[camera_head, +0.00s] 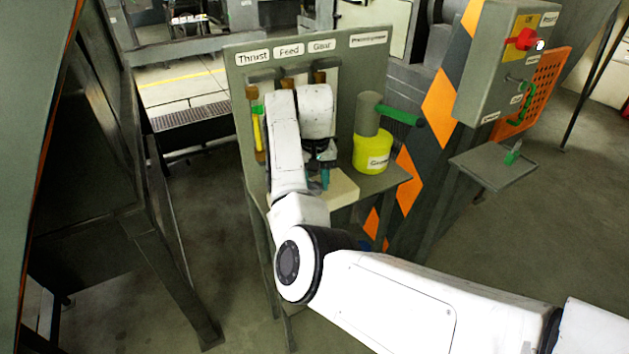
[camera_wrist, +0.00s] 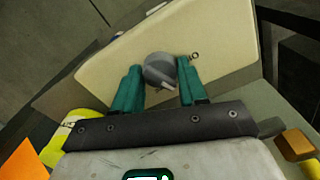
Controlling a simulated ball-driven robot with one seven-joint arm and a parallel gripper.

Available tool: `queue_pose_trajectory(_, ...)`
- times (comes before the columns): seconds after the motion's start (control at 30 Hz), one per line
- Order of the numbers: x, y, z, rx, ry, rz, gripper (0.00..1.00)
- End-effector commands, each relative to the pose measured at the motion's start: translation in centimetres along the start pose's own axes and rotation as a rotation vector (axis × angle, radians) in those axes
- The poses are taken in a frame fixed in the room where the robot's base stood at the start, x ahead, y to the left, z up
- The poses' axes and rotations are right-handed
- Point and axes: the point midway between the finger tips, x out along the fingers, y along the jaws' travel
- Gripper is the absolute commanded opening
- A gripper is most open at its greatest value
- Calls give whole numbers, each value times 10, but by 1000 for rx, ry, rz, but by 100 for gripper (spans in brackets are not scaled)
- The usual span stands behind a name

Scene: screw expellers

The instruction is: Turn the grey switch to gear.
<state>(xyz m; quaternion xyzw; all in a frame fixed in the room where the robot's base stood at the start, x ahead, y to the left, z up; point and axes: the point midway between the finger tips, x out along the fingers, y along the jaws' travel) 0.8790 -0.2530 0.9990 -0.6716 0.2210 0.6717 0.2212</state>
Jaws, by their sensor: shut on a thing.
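The grey switch (camera_wrist: 157,68) is a round knob with a raised pointer on the cream face of a box (camera_wrist: 105,68). In the wrist view it sits between the two teal fingers of my gripper (camera_wrist: 161,76), which is shut on it. The pointer slants toward the lower right in that view. In the head view my gripper (camera_head: 324,180) points down at the cream box (camera_head: 345,187) on the small table, and the switch is hidden.
A yellow container (camera_head: 370,153) and a grey cylinder with a green handle (camera_head: 400,116) stand right of my gripper. The grey panel (camera_head: 240,85) rises close behind it. A control box with a red switch (camera_head: 521,40) is farther right.

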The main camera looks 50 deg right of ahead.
Motion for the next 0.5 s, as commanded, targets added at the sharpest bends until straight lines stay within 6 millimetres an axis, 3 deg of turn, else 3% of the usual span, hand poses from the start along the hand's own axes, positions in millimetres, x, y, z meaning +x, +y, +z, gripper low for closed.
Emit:
queue_pose_trajectory(0.27,-2,0,0,89,-1,1,11)
queue_pose_trajectory(0.5,-2,0,0,273,-2,1,11)
